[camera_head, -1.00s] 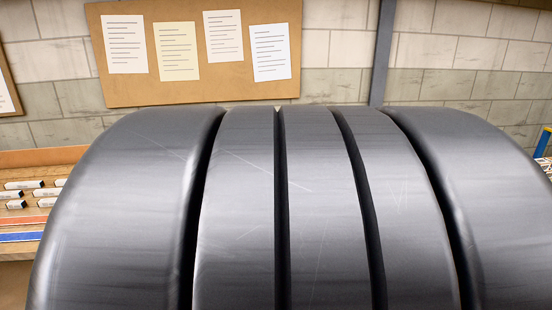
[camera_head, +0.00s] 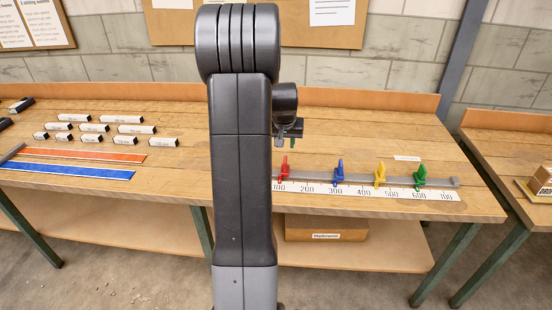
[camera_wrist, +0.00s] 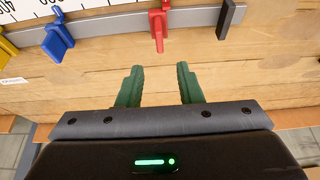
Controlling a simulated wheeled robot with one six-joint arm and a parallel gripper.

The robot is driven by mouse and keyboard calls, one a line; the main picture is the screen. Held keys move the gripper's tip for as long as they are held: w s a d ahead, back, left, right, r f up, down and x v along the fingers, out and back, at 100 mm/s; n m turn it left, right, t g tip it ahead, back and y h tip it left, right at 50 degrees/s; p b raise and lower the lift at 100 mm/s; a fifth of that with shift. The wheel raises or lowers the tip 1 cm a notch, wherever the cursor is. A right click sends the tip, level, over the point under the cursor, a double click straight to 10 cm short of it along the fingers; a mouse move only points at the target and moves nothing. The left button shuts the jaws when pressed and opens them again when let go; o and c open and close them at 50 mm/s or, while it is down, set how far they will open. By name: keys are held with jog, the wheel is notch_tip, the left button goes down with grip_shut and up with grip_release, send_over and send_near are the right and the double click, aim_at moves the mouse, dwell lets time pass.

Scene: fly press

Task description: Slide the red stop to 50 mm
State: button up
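The red stop (camera_head: 284,170) sits on a grey rail above a white number scale (camera_head: 368,192), close to the 100 mark; its exact reading is unclear. In the wrist view the red stop (camera_wrist: 158,24) stands just beyond my fingertips, roughly centred between them. My gripper (camera_wrist: 157,74) has two green fingers, open with nothing between them and apart from the stop. In the head view my gripper (camera_head: 289,137) shows small and dark above the bench, behind the red stop. My arm hides the scale's low end there.
A blue stop (camera_head: 339,170), a yellow stop (camera_head: 380,176) and a green stop (camera_head: 420,177) share the rail. A dark end block (camera_wrist: 227,18) stands right of the red stop in the wrist view. Labelled blocks (camera_head: 94,127) and coloured strips (camera_head: 68,171) lie at left.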

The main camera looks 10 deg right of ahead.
aim_at(285, 160)
jog(key=p+x, duration=0.2)
jog(key=x, duration=1.1)
jog(key=shift+s+f, duration=0.1)
jog(key=shift+s, duration=0.05)
grip_shut()
